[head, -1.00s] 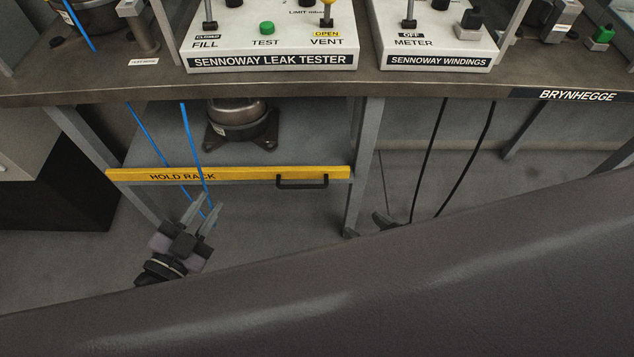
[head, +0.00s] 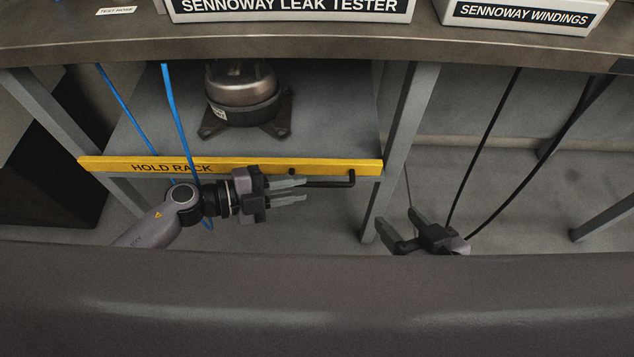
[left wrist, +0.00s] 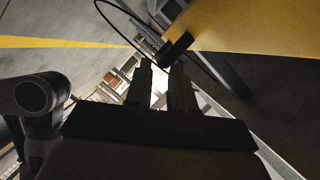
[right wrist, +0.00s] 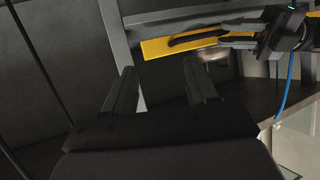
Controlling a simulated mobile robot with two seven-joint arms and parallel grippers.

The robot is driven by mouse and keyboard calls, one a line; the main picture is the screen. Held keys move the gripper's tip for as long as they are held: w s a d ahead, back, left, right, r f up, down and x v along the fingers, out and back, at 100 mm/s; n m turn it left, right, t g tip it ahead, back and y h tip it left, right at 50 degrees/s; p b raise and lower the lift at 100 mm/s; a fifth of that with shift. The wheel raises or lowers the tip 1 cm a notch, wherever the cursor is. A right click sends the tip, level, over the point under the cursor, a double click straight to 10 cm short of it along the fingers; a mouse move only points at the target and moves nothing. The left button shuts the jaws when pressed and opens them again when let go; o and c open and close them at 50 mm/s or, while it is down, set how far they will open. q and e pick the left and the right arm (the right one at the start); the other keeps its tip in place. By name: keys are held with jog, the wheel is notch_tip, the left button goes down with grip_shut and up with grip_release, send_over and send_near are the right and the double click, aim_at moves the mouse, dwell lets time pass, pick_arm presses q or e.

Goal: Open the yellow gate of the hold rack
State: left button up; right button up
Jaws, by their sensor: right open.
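The yellow gate (head: 235,165) is a flat bar marked HOLD RACK, lying across the front of the rack below the bench. Its black handle (head: 335,182) is near the right end. My left gripper (head: 305,190) points right along the gate's front, open, its fingertips close to the handle's left part; contact cannot be told. The left wrist view shows the handle (left wrist: 178,48) just beyond the fingertips (left wrist: 163,68). My right gripper (head: 395,225) is open and empty, low beside the rack's right leg. The gate (right wrist: 190,42) also shows in the right wrist view.
A compressor (head: 243,95) stands on the rack shelf behind the gate. Blue hoses (head: 175,110) hang in front of the rack's left part. Black cables (head: 487,145) hang right of the rack leg (head: 405,145). The bench edge (head: 300,47) overhangs above.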

aim_at(308, 186)
pick_arm(q)
jog(key=b+x, duration=0.1)
jog(key=x, duration=0.4)
jog(key=shift+c, duration=0.3)
grip_shut()
